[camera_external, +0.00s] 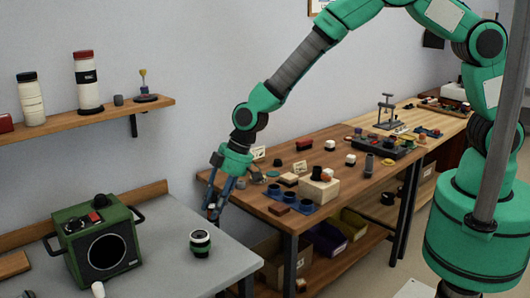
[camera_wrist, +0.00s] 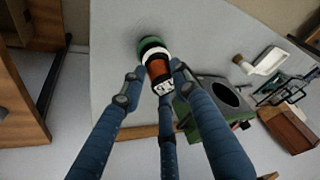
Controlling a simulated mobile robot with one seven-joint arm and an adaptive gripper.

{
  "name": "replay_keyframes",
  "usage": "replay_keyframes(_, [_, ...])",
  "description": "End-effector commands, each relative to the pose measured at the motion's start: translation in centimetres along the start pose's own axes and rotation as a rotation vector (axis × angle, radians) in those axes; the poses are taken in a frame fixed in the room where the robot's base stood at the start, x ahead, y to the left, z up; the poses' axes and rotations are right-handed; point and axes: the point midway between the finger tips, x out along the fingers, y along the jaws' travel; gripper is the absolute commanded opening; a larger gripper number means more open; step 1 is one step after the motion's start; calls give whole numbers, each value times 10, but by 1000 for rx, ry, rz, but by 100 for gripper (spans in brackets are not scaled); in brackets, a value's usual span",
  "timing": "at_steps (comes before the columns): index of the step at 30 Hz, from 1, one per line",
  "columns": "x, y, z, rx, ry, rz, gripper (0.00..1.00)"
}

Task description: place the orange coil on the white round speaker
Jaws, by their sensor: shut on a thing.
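My gripper (camera_external: 212,212) has blue fingers and points down above the grey table at the left. In the wrist view my gripper (camera_wrist: 157,75) is shut on the orange coil (camera_wrist: 158,68), a small orange-brown cylinder with a white lettered patch at its near end. The white round speaker (camera_external: 200,243), white with dark green bands, stands upright on the table just below and slightly left of the fingertips. In the wrist view the speaker (camera_wrist: 152,46) is partly hidden behind the coil.
A green box with a round black front (camera_external: 105,250) stands left of the speaker on the grey table (camera_external: 170,235). A wooden bench (camera_external: 330,200) with many small items stands to the right. A shelf (camera_external: 90,118) with canisters hangs on the wall. Table around the speaker is clear.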

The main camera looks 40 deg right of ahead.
Motion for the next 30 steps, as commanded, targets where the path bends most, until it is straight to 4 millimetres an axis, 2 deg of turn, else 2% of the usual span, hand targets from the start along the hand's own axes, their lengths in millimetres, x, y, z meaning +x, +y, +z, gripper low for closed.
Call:
replay_keyframes(6, [14,9,-25,0,1,0,4])
replay_keyframes(12, [21,13,-37,-1,-1,0,4])
replay_keyframes(24, [22,14,-40,0,0,0,4])
replay_keyframes(30, [36,14,-33,1,-1,0,4])
